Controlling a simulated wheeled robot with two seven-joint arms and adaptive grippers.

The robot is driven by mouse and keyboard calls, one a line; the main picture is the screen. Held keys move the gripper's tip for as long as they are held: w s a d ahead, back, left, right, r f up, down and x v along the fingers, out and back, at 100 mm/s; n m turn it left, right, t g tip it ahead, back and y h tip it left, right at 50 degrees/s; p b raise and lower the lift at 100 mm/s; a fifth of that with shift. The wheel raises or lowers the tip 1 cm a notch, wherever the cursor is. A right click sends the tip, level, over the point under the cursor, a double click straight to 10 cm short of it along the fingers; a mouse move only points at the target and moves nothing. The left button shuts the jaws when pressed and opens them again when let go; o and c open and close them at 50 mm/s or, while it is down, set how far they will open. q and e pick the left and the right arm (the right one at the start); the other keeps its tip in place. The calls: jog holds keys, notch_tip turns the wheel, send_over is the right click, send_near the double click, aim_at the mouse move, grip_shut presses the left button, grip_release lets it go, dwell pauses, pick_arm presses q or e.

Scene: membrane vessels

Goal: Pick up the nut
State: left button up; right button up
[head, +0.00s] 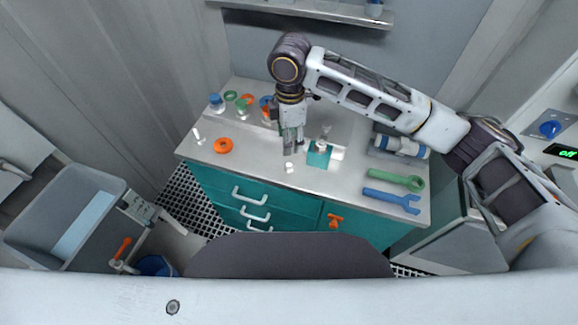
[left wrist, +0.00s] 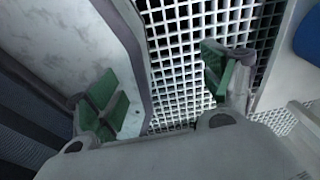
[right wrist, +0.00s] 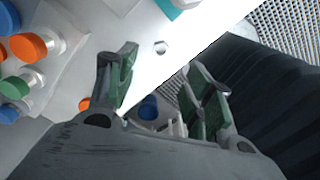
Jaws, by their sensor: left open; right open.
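A small pale, apparently hexagonal nut (head: 289,167) lies on the worktop near its front edge. In the right wrist view the nut (right wrist: 161,47) shows beyond and between the fingertips, untouched. My right gripper (head: 293,148) points down over the worktop, just behind the nut in the head view. Its green-padded fingers (right wrist: 161,58) are open with nothing between them. My left gripper (left wrist: 158,60) is open and empty, with a floor grating beyond it; it is out of the head view.
An orange ring (head: 223,145) lies to the left, with several capped vessels (head: 241,106) behind. Green (head: 396,179) and blue (head: 391,200) wrenches lie at right. The worktop between ring and nut is clear.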

send_over(288, 163)
jog(key=f, duration=0.4)
jog(key=shift+s+d+f, duration=0.25)
jog(key=shift+f, duration=0.95)
jog(key=f, duration=0.3)
jog(key=shift+s+a+f, duration=0.15)
jog(key=shift+s+a, duration=0.05)
jog(key=shift+f, duration=0.75)
pick_arm(q)
jog(key=shift+w+r, duration=0.1)
jog(key=shift+w, duration=0.65)
jog(key=shift+s+d, duration=0.1)
jog(key=shift+d, duration=0.1)
